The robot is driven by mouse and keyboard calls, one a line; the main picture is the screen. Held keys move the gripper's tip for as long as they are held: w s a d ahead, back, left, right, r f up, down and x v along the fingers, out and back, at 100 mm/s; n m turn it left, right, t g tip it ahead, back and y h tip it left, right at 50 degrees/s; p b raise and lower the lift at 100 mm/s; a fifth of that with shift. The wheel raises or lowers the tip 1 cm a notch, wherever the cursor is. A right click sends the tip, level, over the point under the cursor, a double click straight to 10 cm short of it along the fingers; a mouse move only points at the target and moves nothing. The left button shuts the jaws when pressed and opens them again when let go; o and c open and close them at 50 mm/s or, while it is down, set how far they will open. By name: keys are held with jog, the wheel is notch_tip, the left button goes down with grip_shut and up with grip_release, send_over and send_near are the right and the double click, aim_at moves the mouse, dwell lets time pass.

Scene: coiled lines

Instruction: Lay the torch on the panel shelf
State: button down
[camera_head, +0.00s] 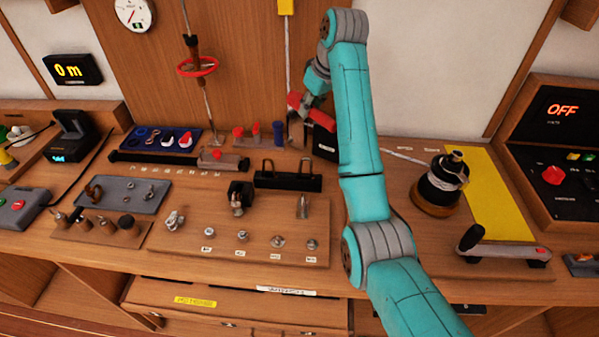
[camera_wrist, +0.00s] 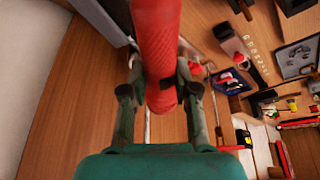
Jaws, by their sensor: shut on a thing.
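The torch (camera_head: 312,112), red with a dark end at lower right, is held above the back of the wooden bench by my gripper (camera_head: 310,96). In the wrist view the torch (camera_wrist: 157,38) runs from the top edge down between the two fingers of my gripper (camera_wrist: 161,82), which are shut on it from both sides. Part of the torch is hidden by my arm in the head view. I cannot tell for sure which surface is the panel shelf.
A blue tray (camera_head: 162,139) and a black rack (camera_head: 288,180) stand left of the torch. A rope-wound drum (camera_head: 437,188) and yellow strip (camera_head: 497,200) lie right of my arm. A vertical rod carries a red ring (camera_head: 197,67). The wooden panel (camera_head: 245,70) rises behind.

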aim_at(306, 163)
jog(key=shift+w+f, duration=0.2)
jog(key=shift+w, duration=0.05)
notch_tip(306, 163, down, 18)
jog(key=shift+r, duration=0.25)
jog(key=shift+f, duration=0.1)
jog(key=c, duration=0.9)
grip_release()
jog(key=shift+o, duration=0.2)
